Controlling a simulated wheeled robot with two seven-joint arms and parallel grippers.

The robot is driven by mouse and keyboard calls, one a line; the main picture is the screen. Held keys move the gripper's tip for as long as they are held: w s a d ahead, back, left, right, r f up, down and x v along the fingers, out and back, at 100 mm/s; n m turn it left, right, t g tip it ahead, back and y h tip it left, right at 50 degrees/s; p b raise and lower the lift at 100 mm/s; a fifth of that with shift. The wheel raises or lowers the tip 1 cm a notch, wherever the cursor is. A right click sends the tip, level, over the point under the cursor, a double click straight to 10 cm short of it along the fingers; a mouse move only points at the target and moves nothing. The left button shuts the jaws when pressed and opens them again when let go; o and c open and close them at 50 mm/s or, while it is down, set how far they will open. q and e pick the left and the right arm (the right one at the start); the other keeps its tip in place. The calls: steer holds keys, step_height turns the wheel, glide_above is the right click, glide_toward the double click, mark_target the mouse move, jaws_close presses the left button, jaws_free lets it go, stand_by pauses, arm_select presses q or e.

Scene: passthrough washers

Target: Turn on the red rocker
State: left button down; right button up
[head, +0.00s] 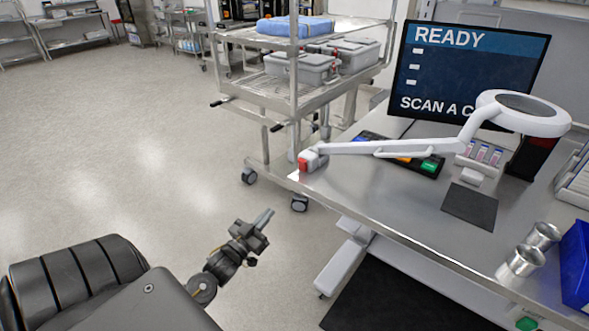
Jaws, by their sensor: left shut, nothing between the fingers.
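A small red part (304,164), which looks like the red rocker, sits on the white clamp at the base of the magnifier lamp, at the table's left corner. It is too small to tell which way it is tipped. My left gripper (266,217) is shut and empty. It is over the floor, below and to the left of the red part in the picture, and apart from the table. My right gripper is not in view.
The lamp arm (400,147) reaches over the steel table (400,205) to a ring head (525,112). A screen (470,70) reading READY stands behind. A wheeled cart (280,98) with grey bins stands beyond the corner. The left floor is clear.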

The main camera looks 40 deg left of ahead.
mark_target(301, 163)
arm_select(q)
steer(key=shift+t+h, duration=0.3)
steer(key=shift+t, duration=0.4)
steer(key=r, duration=0.5)
steer(key=shift+d+r, duration=0.15)
steer(key=shift+d, duration=0.05)
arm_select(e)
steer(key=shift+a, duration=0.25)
arm_select(q)
steer(key=shift+w, duration=0.1)
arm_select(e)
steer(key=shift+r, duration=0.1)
